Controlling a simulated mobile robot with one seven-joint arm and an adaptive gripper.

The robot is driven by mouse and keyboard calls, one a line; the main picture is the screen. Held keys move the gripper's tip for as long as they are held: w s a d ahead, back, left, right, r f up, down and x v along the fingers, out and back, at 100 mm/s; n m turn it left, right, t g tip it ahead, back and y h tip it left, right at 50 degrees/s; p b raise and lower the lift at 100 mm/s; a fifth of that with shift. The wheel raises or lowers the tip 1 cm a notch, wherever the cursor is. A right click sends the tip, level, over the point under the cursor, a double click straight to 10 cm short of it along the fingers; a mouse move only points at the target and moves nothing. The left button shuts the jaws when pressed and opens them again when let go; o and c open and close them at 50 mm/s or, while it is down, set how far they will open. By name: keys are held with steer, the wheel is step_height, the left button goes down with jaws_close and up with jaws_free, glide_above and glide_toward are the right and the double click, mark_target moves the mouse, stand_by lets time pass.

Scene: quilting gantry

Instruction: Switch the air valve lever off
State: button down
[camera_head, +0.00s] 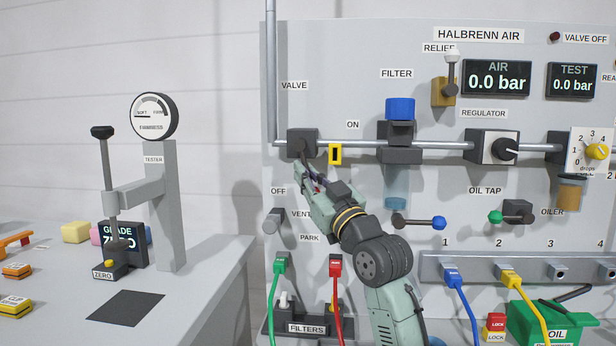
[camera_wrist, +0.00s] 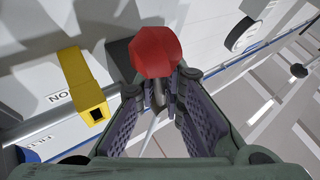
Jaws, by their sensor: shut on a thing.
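The air valve (camera_head: 302,142) is a dark block on the grey panel, below the VALVE label. Its dark lever runs down and slightly right from it into my gripper (camera_head: 311,180), which hides most of it. In the wrist view a red knob (camera_wrist: 155,52) stands just past my fingertips, with a dark shaft (camera_wrist: 158,95) between them. My gripper (camera_wrist: 162,105) is shut on this lever. The ON label (camera_head: 353,125) is to the right of the valve and the OFF label (camera_head: 278,191) is below left. The lever's exact angle is hard to see.
A yellow bracket (camera_head: 335,154) sits close right of the valve, also near my fingers in the wrist view (camera_wrist: 85,80). The filter (camera_head: 400,108) and regulator (camera_head: 492,147) are farther right along the pipe. The AIR display (camera_head: 497,78) reads 0.0 bar. The tester (camera_head: 160,200) stands left.

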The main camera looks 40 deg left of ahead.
steer(key=shift+s+a+f+m+t+y, duration=0.15)
steer(key=shift+s+a+f+m+t, duration=0.2)
steer(key=shift+m+t, duration=0.4)
steer(key=shift+s+a+m+t+y, duration=0.15)
steer(key=shift+a+m+t, duration=0.3)
steer(key=shift+m, duration=0.5)
steer(key=c, duration=1.7)
jaws_free()
steer(key=shift+r, duration=0.1)
steer(key=shift+d, duration=0.15)
steer(key=v, duration=1.2)
